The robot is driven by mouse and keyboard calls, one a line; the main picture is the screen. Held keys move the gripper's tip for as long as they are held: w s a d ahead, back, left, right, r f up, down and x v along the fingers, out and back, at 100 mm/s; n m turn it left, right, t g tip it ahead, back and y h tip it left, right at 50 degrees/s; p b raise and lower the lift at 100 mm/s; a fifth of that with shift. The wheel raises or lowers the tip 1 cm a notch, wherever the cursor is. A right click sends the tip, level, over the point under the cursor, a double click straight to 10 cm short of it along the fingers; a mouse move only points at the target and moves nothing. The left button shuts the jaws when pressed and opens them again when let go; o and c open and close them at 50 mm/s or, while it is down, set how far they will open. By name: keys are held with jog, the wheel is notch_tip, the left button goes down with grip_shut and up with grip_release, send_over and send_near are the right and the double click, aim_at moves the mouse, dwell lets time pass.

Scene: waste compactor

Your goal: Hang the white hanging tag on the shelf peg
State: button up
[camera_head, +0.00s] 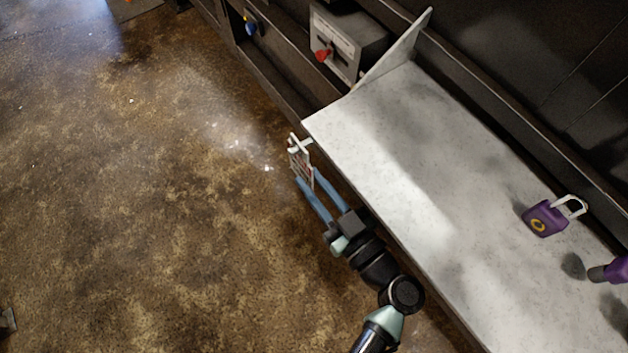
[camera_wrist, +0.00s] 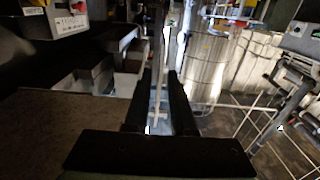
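The white hanging tag (camera_head: 300,158), with reddish print, is at the tips of my gripper (camera_head: 308,188) in the head view. The two blue fingers are closed in on its lower end and hold it up beside the front edge of the pale shelf (camera_head: 400,140), near its far corner. In the wrist view my gripper (camera_wrist: 162,85) shows two dark fingers with a narrow gap, and a thin upright edge between them that seems to be the tag seen edge-on. I cannot make out the shelf peg in either view.
A purple padlock (camera_head: 545,218) and a partly cut-off purple object (camera_head: 615,270) are on the shelf at the right. A grey box with a red switch (camera_head: 325,54) is beyond the shelf's upright end panel (camera_head: 398,48). The brown floor at left is open.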

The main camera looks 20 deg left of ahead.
jog(key=shift+o, duration=1)
